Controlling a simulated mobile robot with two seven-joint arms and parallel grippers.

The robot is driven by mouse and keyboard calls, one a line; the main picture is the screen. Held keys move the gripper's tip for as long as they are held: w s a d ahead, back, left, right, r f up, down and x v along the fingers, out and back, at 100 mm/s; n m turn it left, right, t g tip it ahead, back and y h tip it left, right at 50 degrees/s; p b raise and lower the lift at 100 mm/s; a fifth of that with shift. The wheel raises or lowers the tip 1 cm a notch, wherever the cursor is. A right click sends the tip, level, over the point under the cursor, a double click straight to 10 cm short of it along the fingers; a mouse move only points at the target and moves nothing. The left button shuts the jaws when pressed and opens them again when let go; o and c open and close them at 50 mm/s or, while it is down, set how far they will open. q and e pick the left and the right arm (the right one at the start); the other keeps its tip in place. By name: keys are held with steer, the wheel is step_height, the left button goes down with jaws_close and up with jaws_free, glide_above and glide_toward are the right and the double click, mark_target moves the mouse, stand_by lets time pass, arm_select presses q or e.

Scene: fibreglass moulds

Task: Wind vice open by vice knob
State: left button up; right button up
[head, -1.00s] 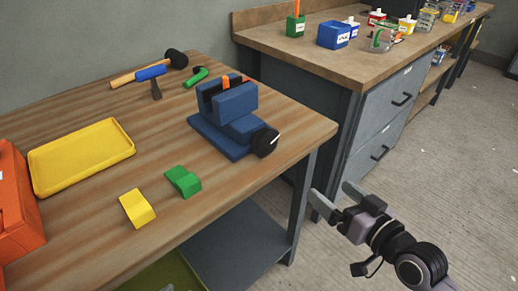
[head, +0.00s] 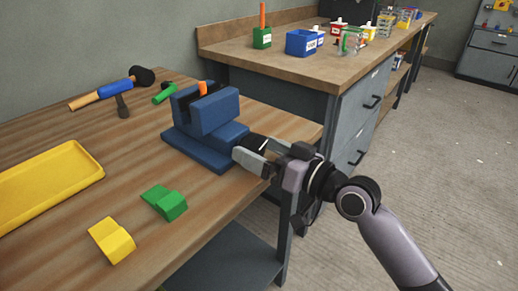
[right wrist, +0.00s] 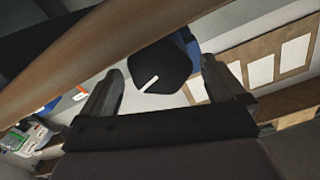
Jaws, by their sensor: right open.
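The blue vice (head: 208,125) stands on the wooden workbench near its right edge, with something orange between its jaws. Its black vice knob (right wrist: 160,68) bears a white line and shows between my fingers in the right wrist view. In the head view the knob (head: 255,143) is mostly hidden by my right gripper. My right gripper (head: 250,152) is open, with its fingers on either side of the knob. In the right wrist view the fingers (right wrist: 165,88) stand apart from it, with a gap on each side. My left gripper is not in view.
A green block (head: 165,202), a yellow block (head: 111,240) and a yellow tray (head: 50,185) lie on the workbench (head: 190,240). A hammer (head: 115,90) lies at the back. A second bench (head: 290,75) with several containers stands behind.

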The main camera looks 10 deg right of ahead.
steer(key=shift+w+a, duration=0.35)
steer(key=c, duration=1)
steer(key=shift+n, duration=0.3)
steer(key=n, duration=0.2)
steer(key=shift+n+b, duration=0.3)
steer(key=shift+b, duration=0.05)
steer(key=shift+s+n, duration=0.1)
steer(key=shift+n, duration=1.7)
